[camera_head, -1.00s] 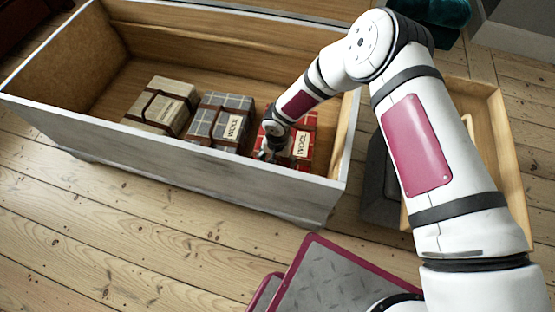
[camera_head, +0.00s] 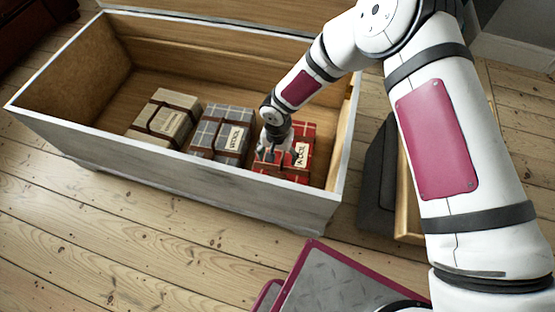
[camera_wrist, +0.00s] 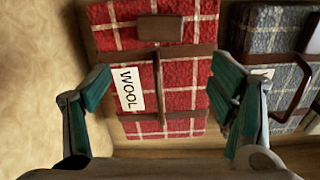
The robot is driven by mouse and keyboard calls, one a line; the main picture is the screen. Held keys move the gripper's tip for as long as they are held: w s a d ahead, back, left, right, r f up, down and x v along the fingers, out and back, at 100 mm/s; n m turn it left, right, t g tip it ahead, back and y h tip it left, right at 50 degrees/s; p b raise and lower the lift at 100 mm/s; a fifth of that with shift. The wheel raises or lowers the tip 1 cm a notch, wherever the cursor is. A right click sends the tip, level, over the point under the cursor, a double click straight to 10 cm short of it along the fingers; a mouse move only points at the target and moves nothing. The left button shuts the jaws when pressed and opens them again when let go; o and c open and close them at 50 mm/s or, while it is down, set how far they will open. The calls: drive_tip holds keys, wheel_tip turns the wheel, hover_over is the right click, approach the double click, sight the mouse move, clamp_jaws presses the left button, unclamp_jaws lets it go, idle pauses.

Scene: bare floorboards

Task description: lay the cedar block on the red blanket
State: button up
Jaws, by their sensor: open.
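The red plaid blanket (camera_head: 309,139), folded and strapped with a WOOL label, lies in the right end of the chest; it fills the middle of the wrist view (camera_wrist: 185,82). A small plain brown block (camera_wrist: 160,28), which looks like the cedar block, lies flat on the blanket near one end, beside a strap. I cannot make the block out in the head view. My gripper (camera_head: 277,155) is over the blanket; in the wrist view its green-padded fingers (camera_wrist: 163,88) are spread wide with nothing between them but blanket and strap below. The block is apart from the fingers.
The open chest (camera_head: 200,180) has pale painted walls around the blankets. A grey plaid blanket (camera_head: 222,132) lies next to the red one, and a beige blanket (camera_head: 165,118) lies further left. A wooden tray (camera_head: 407,225) and a dark grey object (camera_head: 377,190) are right of the chest.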

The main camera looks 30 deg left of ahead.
drive_tip(key=shift+r, duration=0.55)
drive_tip(key=w+d+r+t+h, duration=0.1)
drive_tip(key=w+d+r, duration=0.4)
drive_tip(key=d+r, duration=0.7)
drive_tip(key=w+d+r+t+h, duration=0.15)
drive_tip(key=w+d+r, duration=0.25)
drive_tip(key=d+r, duration=0.75)
drive_tip(key=s+d+r+m+g, duration=0.1)
drive_tip(key=s+d+r, duration=0.25)
drive_tip(key=r, duration=0.45)
drive_tip(key=s+d+r+m, duration=0.1)
drive_tip(key=s+d+r, duration=0.1)
drive_tip(key=d+r, duration=0.45)
drive_tip(key=s+d+r, duration=0.5)
drive_tip(key=s+r, duration=0.1)
drive_tip(key=s, duration=0.2)
drive_tip(key=s+d+y, duration=0.1)
drive_tip(key=s, duration=0.8)
drive_tip(key=s+d+r+m+g+y, duration=0.1)
drive_tip(key=s+d, duration=0.1)
drive_tip(key=s, duration=0.7)
drive_tip(key=shift+r, duration=0.3)
